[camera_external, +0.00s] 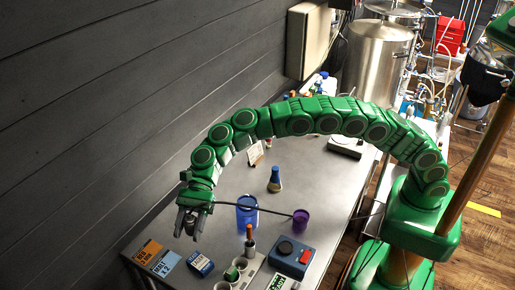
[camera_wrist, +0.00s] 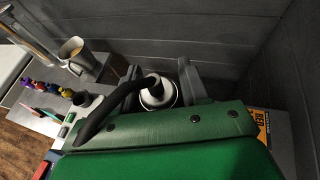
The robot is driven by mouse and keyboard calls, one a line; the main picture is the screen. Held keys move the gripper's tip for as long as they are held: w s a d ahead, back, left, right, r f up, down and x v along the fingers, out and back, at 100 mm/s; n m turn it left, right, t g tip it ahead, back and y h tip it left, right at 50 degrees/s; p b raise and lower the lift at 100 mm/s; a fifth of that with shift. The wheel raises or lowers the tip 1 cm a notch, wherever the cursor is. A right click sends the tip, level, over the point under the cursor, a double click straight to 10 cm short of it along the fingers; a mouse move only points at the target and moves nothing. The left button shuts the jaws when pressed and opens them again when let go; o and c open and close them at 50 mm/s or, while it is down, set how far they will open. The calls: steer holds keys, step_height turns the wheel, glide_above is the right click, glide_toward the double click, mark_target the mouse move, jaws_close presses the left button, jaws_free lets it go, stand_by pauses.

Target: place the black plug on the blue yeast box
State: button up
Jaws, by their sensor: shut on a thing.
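My gripper (camera_external: 192,228) hangs at the left end of my arm, above the table's left end near the wall. Its fingers are shut on a small, round, pale and dark piece, seen end-on in the wrist view (camera_wrist: 157,92). A thick black cable (camera_wrist: 110,107) runs to this piece; I take it to be the black plug, though its body is mostly hidden. The cable (camera_external: 250,208) also stretches right in the external view.
An orange card (camera_external: 148,251) and light blue card (camera_external: 165,263) lie left of the box. A rack with cups (camera_external: 222,285) and a blue device with a red switch (camera_external: 291,257) stand right.

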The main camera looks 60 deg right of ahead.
mark_target(198, 266)
step_height(198, 266, down, 15)
steer(key=shift+f, duration=0.1)
stand_by(0.7)
steer(key=shift+f, duration=0.1)
steer(key=o, duration=1.1)
steer(key=shift+d+r, duration=0.1)
steer(key=shift+r, duration=0.1)
steer(key=v, duration=1.2)
